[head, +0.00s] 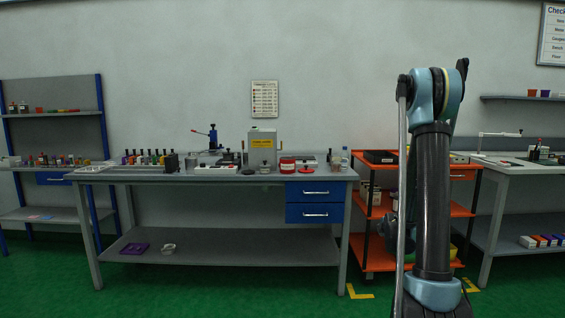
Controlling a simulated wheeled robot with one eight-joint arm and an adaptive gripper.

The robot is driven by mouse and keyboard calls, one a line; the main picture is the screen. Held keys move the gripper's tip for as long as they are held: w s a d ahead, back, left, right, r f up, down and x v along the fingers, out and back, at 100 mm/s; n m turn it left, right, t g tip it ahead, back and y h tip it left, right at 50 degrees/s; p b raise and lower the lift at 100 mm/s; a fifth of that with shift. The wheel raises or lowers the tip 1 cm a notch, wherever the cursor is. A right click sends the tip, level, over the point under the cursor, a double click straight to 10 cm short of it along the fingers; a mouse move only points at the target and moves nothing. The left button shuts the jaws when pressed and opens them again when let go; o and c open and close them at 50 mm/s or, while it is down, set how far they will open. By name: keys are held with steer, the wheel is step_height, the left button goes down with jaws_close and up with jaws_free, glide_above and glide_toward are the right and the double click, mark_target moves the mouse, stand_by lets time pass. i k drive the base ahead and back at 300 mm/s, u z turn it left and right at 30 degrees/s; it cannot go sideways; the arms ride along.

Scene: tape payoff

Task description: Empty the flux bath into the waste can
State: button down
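Neither the flux bath nor the waste can can be told apart for certain at this distance. The long grey workbench (232,177) carries several small items. Among them are a red-and-white round tub (287,166), a cream box with a yellow label (262,147) and a small dark round piece (248,171) in front of that box. My arm stands folded upright at the right of the head view and hides part of what is behind it. My gripper does not show clearly anywhere in the view.
Blue drawers (314,203) hang under the workbench's right end. An orange shelf cart (372,211) stands beside it, partly behind my arm. Another bench (515,172) is at right, and a blue-framed shelf unit (55,111) at left. Green floor (200,292) in front is clear.

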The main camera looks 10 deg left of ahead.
mark_target(287, 164)
steer(key=i, duration=0.85)
steer(key=z, duration=0.05)
